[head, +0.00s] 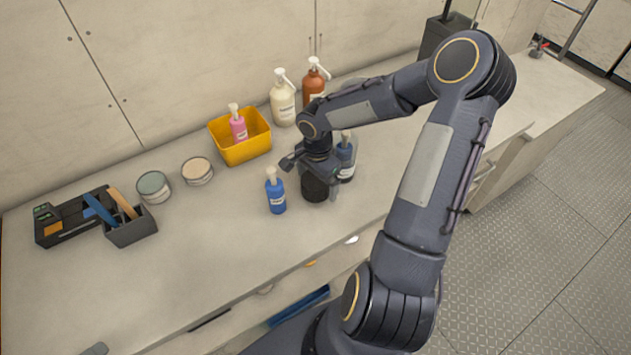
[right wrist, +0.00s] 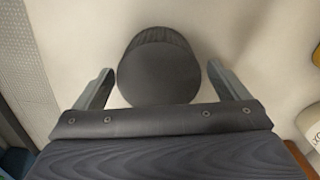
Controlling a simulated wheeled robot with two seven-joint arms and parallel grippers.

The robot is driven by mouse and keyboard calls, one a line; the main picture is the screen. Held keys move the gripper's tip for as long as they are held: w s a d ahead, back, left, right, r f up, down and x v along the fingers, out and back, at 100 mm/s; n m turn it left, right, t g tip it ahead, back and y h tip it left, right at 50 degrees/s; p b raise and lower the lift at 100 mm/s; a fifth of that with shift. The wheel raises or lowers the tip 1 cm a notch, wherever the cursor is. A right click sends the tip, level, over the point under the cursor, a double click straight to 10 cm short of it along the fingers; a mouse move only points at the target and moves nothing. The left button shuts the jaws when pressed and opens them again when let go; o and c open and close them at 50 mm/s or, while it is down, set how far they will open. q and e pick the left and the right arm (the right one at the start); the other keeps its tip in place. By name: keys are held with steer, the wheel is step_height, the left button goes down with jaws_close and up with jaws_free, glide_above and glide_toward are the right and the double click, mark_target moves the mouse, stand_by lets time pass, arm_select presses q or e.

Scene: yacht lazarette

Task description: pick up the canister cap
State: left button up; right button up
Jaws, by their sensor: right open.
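The canister cap (head: 314,187) is a black, round, short cylinder standing on the pale counter. In the right wrist view the cap (right wrist: 158,74) shows a flat dark round top and a ribbed side. My right gripper (head: 313,170) is above it, pointing down, and partly hides it in the head view. In the right wrist view my right gripper (right wrist: 159,80) is open, with one finger on each side of the cap and a gap on both sides. My left gripper is not in view.
A blue pump bottle (head: 276,192) stands close left of the cap, and a dark blue bottle (head: 345,160) close right. Behind are a yellow bin (head: 243,148) with a pink bottle, a cream bottle (head: 283,103) and a brown bottle (head: 314,86). Two tins and a black caddy (head: 131,230) are left.

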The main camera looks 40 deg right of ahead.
steer(key=shift+c, duration=0.4)
steer(key=c, duration=1)
steer(key=shift+o, duration=0.2)
steer(key=shift+r, duration=0.5)
step_height(320, 180, up, 2)
steer(key=shift+r, duration=0.25)
steer(key=s+a+r+b, duration=0.1)
steer(key=s+r, duration=0.8)
steer(key=s, duration=0.5)
steer(key=shift+a+r+b, duration=0.3)
steer(key=shift+a, duration=0.1)
